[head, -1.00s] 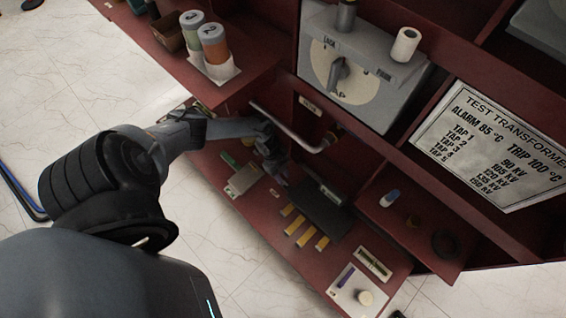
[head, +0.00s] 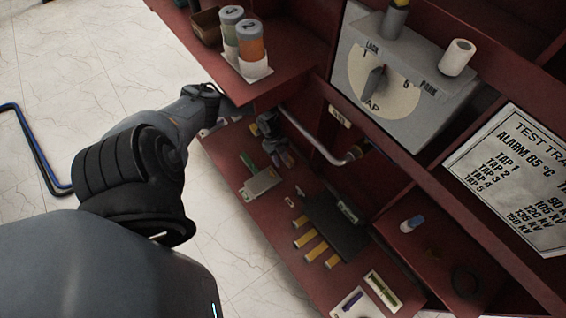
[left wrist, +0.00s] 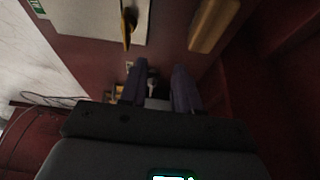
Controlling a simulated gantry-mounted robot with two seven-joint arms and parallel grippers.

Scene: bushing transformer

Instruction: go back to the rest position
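A small pale thing shows beyond the gap; nothing is clearly held. My right gripper is in neither view.
A bent grey bar (head: 315,137) runs close beside the gripper. A pale box (head: 262,184), a dark block (head: 335,222) and several yellow strips lie on the lower shelf. Two labelled cans (head: 250,45) stand above. Open floor (head: 60,95) lies left.

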